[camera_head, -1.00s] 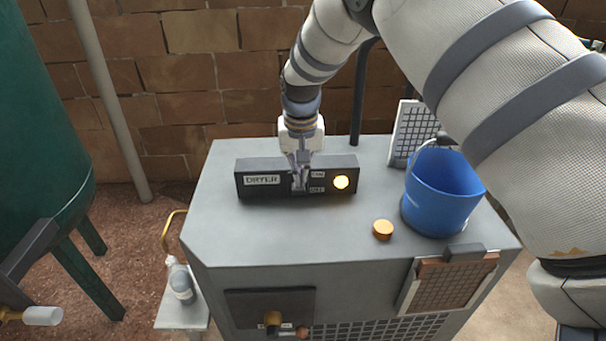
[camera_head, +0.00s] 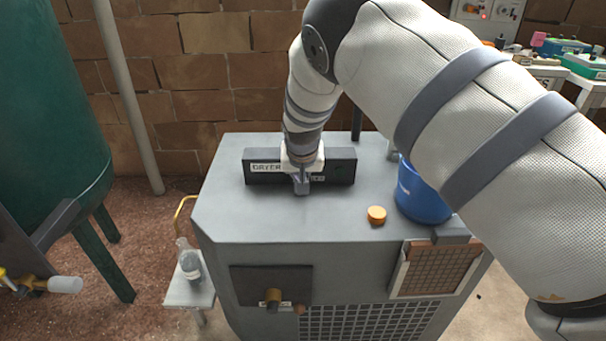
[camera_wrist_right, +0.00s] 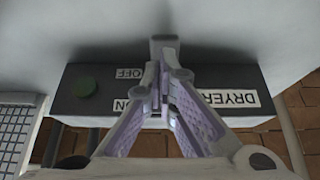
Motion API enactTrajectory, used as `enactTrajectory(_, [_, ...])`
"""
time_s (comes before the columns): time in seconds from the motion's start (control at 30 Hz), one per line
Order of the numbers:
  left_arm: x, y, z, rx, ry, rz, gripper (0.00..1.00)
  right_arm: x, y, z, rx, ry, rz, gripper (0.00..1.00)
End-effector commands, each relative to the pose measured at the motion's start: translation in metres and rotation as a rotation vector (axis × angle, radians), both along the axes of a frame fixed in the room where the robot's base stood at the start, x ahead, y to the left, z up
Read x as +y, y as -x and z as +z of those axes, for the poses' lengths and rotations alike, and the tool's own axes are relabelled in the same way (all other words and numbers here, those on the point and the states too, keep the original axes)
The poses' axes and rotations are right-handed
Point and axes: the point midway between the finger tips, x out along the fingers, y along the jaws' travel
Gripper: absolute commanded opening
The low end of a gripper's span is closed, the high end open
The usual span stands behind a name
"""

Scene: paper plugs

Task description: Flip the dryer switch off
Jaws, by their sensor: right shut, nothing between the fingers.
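The dryer switch box (camera_head: 340,166) is a long black box on top of the grey cabinet, with a DRYER label. The wrist view shows its face (camera_wrist_right: 75,75) upside down, with OFF and ON labels and a dark, unlit green lamp (camera_wrist_right: 83,87). My right gripper (camera_head: 302,187) is shut and empty, at the middle of the box, covering part of its front. In the wrist view its fingertips (camera_wrist_right: 163,68) meet beside the OFF label. The switch lever is largely hidden by the fingers, so I cannot clearly tell its position. My left gripper is not in view.
An orange cap (camera_head: 376,215) and a blue bucket (camera_head: 420,197) stand right of the box on the cabinet top (camera_head: 240,220). A brick wall is behind. A green tank (camera_head: 50,110) stands left, and a bottle (camera_head: 189,262) on a small side stand.

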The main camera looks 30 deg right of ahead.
Motion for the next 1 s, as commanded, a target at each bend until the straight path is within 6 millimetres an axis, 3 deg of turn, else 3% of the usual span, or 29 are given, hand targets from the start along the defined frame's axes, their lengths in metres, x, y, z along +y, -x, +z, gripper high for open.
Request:
enactTrajectory(0.87, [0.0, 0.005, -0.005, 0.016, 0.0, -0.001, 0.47, -0.007, -0.012, 0.008, 0.002, -0.001, 0.001, 0.0])
enactTrajectory(1.0, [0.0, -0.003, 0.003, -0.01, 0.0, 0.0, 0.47, -0.008, -0.009, 0.023, -0.005, -0.001, 0.001, 0.0])
